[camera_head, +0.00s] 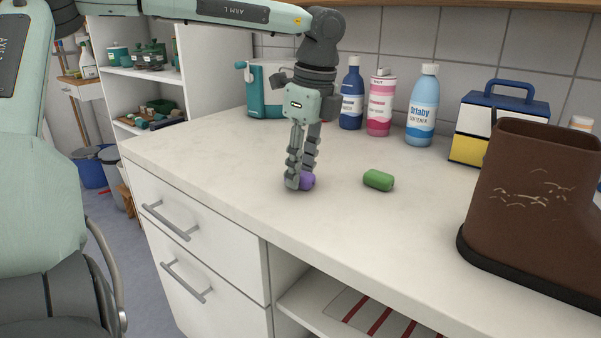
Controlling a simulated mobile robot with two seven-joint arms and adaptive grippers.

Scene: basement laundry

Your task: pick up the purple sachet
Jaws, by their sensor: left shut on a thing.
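A small purple sachet (308,181) is at the white countertop, left of the middle of the head view. My left gripper (299,184) points straight down over it and is shut on it. One finger covers the sachet's left part. The sachet is at or just above the counter surface; I cannot tell whether it touches. My right gripper is not in view.
A green roll-shaped sachet (378,180) lies right of the gripper. A brown boot (530,205) stands at the right. Behind are blue (351,98), pink (379,108) and light-blue (422,110) bottles, a lunch box (485,125) and a teal container (262,88). The front-left counter is clear.

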